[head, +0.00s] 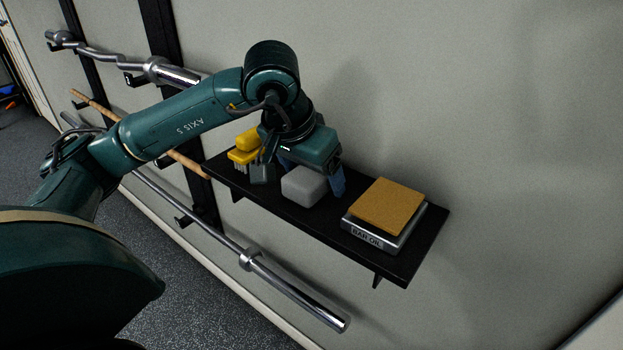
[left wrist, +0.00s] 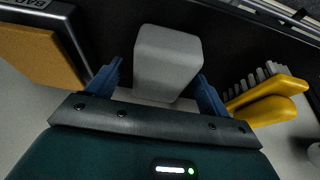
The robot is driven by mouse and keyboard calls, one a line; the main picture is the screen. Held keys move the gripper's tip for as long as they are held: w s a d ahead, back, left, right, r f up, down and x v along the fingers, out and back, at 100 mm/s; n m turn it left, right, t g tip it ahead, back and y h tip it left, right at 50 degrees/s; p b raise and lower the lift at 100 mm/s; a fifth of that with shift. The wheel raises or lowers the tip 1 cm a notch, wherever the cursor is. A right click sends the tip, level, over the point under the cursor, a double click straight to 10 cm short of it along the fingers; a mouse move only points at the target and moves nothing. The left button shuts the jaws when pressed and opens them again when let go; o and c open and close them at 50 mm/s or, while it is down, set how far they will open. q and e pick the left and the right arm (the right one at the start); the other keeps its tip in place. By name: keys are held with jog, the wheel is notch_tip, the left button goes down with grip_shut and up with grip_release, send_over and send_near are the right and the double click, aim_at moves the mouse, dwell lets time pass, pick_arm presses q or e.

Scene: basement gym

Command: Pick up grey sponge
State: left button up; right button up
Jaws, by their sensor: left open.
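The grey sponge (head: 304,187) is a pale grey block with rounded edges on the black wall shelf. It also shows upright in the middle of the left wrist view (left wrist: 167,58). My left gripper (head: 303,176) is above the shelf at the sponge, pointing down. Its blue fingers (left wrist: 157,82) are apart, one on each side of the sponge's near part in the left wrist view. I cannot tell whether either finger touches it. My right gripper is not in view.
The black shelf (head: 327,222) also holds a yellow brush (head: 246,146) left of the sponge and a metal tin (head: 389,239) topped by a tan block (head: 388,206) to its right. Barbells (head: 297,292) hang on the wall at left. Bare shelf lies between sponge and tin.

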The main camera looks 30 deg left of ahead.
pick_arm(q)
jog(key=shift+f+b, duration=0.25)
jog(key=shift+b, duration=0.1)
dwell(0.5)
jog(key=c, duration=1.1)
